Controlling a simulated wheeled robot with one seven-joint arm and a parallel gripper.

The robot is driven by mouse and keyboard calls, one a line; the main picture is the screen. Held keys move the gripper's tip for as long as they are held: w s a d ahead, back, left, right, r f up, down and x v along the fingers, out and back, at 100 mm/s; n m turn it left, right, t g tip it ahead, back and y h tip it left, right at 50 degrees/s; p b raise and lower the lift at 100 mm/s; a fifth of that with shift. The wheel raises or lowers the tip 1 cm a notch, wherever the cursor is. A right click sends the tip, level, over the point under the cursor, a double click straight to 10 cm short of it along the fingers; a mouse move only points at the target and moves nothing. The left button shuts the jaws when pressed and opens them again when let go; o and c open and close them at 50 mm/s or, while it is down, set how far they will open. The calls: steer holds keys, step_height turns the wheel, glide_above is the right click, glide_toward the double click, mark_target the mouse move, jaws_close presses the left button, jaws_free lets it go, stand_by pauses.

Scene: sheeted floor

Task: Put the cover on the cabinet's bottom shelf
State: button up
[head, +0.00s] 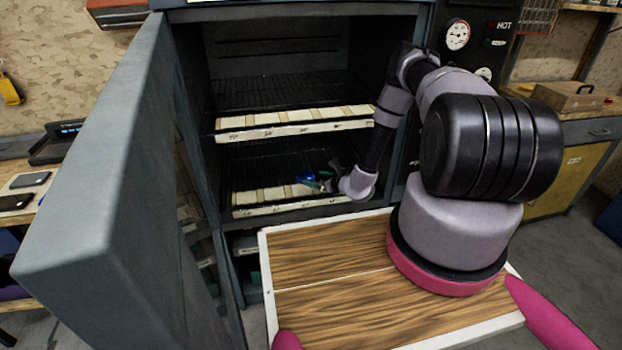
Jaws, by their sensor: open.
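The grey cabinet (213,190) stands open in front of me, with wire shelves edged by pale labelled strips. The upper shelf (290,130) looks empty. My arm reaches into the bay below it, over the lower shelf (262,209). My gripper (318,184) is open there, small and dark in the picture. A small blue and green thing (306,177) is at its fingertips, low over this shelf; I cannot tell whether it is the cover, or whether it touches the shelf.
The cabinet door (110,180) stands wide open at the left. A wood-topped tray with a white rim (266,275) lies in front of the cabinet, below my arm. A gauge panel (457,35) is right of the opening. Phones (30,180) lie on a left bench.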

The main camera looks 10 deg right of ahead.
steer(key=v, duration=0.8)
